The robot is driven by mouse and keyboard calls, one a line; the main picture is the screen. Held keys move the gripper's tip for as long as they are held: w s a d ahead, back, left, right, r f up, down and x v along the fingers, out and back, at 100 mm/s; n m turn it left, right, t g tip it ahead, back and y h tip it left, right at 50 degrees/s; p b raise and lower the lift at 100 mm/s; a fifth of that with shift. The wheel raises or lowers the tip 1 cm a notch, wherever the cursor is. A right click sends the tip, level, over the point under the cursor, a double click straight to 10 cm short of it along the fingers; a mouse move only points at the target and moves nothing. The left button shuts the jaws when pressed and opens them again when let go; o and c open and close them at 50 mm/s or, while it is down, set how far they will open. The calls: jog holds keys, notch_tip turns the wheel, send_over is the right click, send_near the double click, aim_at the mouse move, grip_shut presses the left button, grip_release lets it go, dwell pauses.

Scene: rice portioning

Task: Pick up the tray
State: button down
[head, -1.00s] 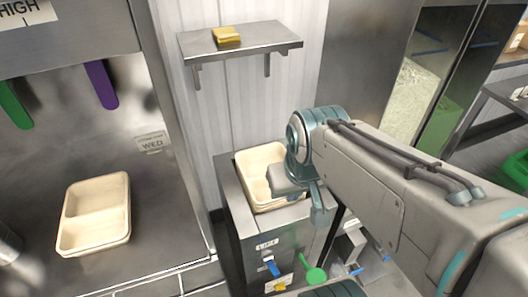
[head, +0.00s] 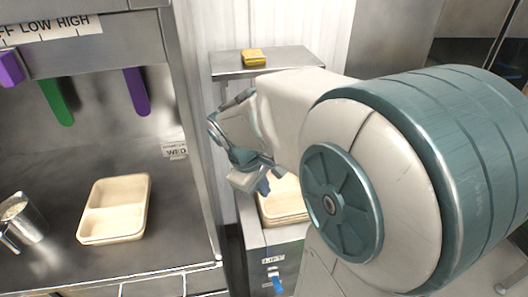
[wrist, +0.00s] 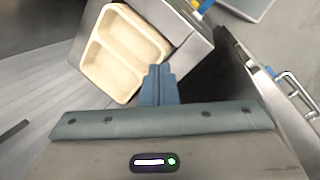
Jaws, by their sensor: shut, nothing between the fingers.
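A cream two-compartment tray (head: 118,208) sits on the steel counter at the left in the head view. More cream trays (head: 284,207) lie on top of the steel cabinet at the centre, partly hidden by my arm; the top one shows in the wrist view (wrist: 124,52) with both compartments empty. My gripper (head: 263,187) is in front of and above the cabinet trays. Its blue fingers (wrist: 158,84) are together and empty, beside the tray's near edge in the wrist view. Whether they touch the tray cannot be told.
A steel cup of rice (head: 24,220) stands left of the counter tray. Green (head: 56,102) and purple (head: 137,92) handles hang above the counter. A wall shelf (head: 290,62) with a yellow sponge (head: 253,57) is behind my gripper. The cabinet front has a blue lever (head: 277,284).

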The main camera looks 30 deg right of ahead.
aim_at(283, 191)
jog(key=w+d+f+n+g+h, duration=0.3)
jog(key=w+d+f+n+h, duration=0.2)
jog(key=w+d+f+n, duration=0.6)
jog(key=shift+m, duration=0.8)
jog(key=x, duration=0.3)
jog(key=p+x, duration=0.1)
jog(key=x, duration=0.2)
jog(key=w+d+x, duration=0.1)
jog(key=x, duration=0.2)
jog(key=shift+s+d+r, duration=0.1)
jog(key=shift+d+r, duration=0.05)
jog(key=shift+r, duration=0.1)
